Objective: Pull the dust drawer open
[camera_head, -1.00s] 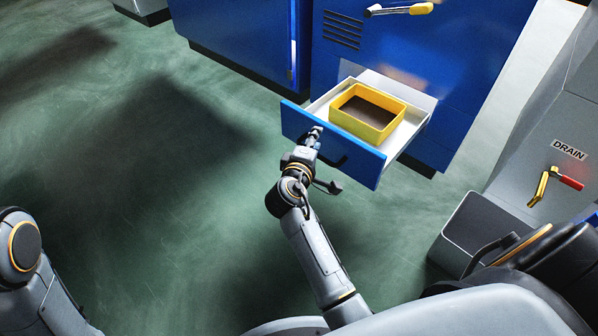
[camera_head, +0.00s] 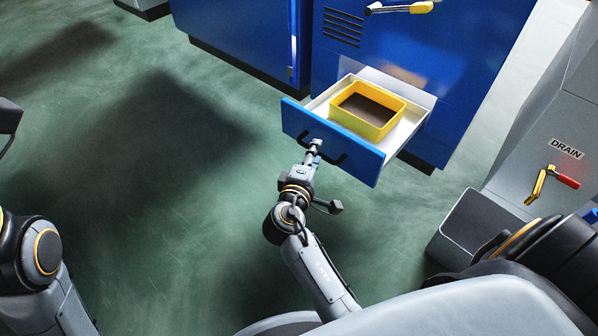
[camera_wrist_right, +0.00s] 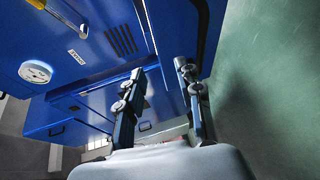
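The dust drawer (camera_head: 370,164) is out of the blue cabinet, its white inside showing. A yellow bin (camera_head: 358,121) with a dark inside sits in it. The drawer's dark handle (camera_head: 342,159) is on its blue front. My right gripper (camera_head: 314,148) is just in front of the drawer front, overlapping the handle in the head view. In the right wrist view my right gripper (camera_wrist_right: 160,88) has its two fingers spread apart, with nothing seen held between them. Whether a finger touches the handle is unclear.
The blue cabinet (camera_head: 460,60) has a yellow-handled lever (camera_head: 405,8) above the drawer. At right a grey unit marked DRAIN has a red-and-yellow valve handle (camera_head: 552,182) above a dark tray (camera_head: 475,228). The green floor (camera_head: 180,200) left of the drawer is clear.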

